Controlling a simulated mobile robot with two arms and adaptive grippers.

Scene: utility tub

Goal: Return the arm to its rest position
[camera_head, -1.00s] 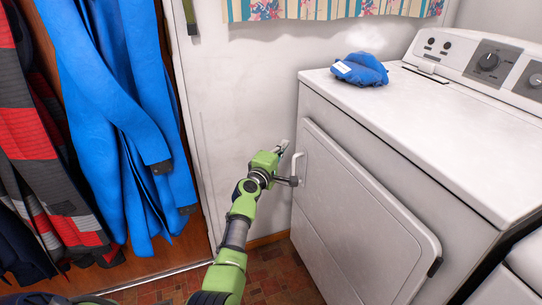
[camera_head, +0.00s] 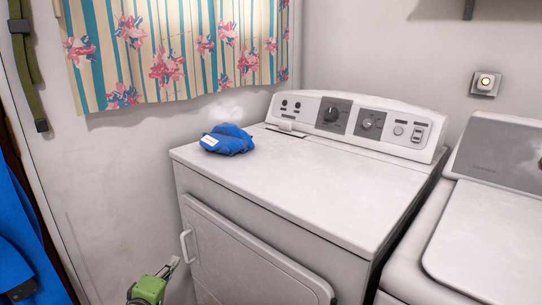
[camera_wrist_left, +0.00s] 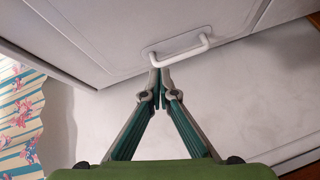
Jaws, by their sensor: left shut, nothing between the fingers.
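My left gripper (camera_head: 170,268) is at the bottom of the head view, just left of the dryer door. In the left wrist view my left gripper (camera_wrist_left: 160,82) has its fingertips together with nothing between them. The white door handle (camera_wrist_left: 180,48) is just beyond the tips; whether they touch it I cannot tell. The handle also shows in the head view (camera_head: 186,246), to the right of the gripper. The dryer door (camera_head: 245,260) looks shut. Most of my left arm is below the picture. My right gripper is in neither view.
A blue cloth bundle (camera_head: 227,139) lies on the white dryer (camera_head: 300,185). A second white machine (camera_head: 430,250) stands at the right. A floral curtain (camera_head: 180,50) hangs at the back. Blue clothing (camera_head: 22,240) hangs at the left edge.

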